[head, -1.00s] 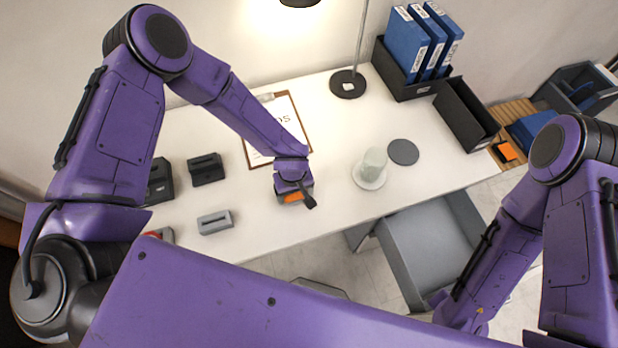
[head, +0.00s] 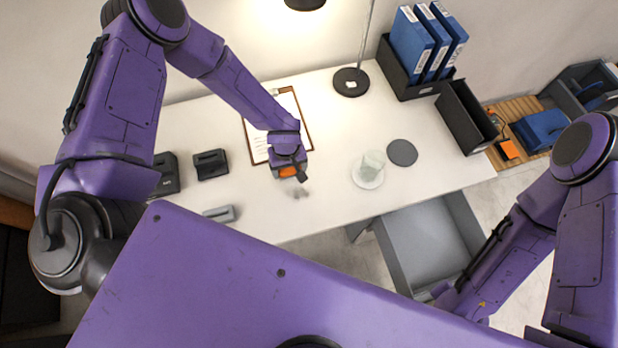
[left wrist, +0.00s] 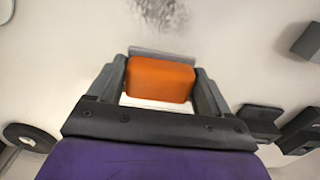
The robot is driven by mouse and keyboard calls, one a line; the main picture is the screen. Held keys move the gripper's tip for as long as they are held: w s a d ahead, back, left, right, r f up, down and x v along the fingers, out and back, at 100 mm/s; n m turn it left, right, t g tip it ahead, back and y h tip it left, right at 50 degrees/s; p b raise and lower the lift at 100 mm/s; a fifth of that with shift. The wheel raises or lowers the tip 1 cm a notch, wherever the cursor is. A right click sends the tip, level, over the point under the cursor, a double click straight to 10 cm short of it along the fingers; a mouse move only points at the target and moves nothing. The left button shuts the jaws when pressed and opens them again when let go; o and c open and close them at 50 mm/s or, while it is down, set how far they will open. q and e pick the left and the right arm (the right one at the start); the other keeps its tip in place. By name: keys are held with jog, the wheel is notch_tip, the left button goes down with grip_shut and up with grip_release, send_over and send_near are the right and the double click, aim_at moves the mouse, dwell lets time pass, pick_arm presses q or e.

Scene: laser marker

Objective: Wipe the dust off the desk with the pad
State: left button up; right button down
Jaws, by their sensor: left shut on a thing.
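My left gripper (head: 290,166) is over the white desk (head: 330,215), at the lower right edge of the clipboard. It is shut on the pad (head: 288,172), an orange block that also shows between the fingers in the left wrist view (left wrist: 160,78), with a grey layer along its far edge. I cannot tell whether the pad touches the desk. A grey, speckled dust patch (head: 303,192) lies on the desk just below the gripper in the head view. It shows at the top of the left wrist view (left wrist: 160,10), apart from the pad. My right gripper is out of sight.
A clipboard (head: 258,143) lies partly under my left arm. A glass cup (head: 372,162) on a saucer and a dark coaster (head: 403,153) are to the right. A lamp base (head: 351,82) stands behind. Dark devices (head: 210,164) and a grey block (head: 219,214) are to the left.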

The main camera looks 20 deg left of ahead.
pick_arm(q)
jog(key=shift+w+r+p, duration=0.2)
jog(key=shift+r+p, duration=0.15)
jog(key=shift+r, duration=1.1)
jog(key=shift+s+r, duration=0.1)
jog(key=shift+r, duration=0.5)
jog(key=shift+s, duration=0.1)
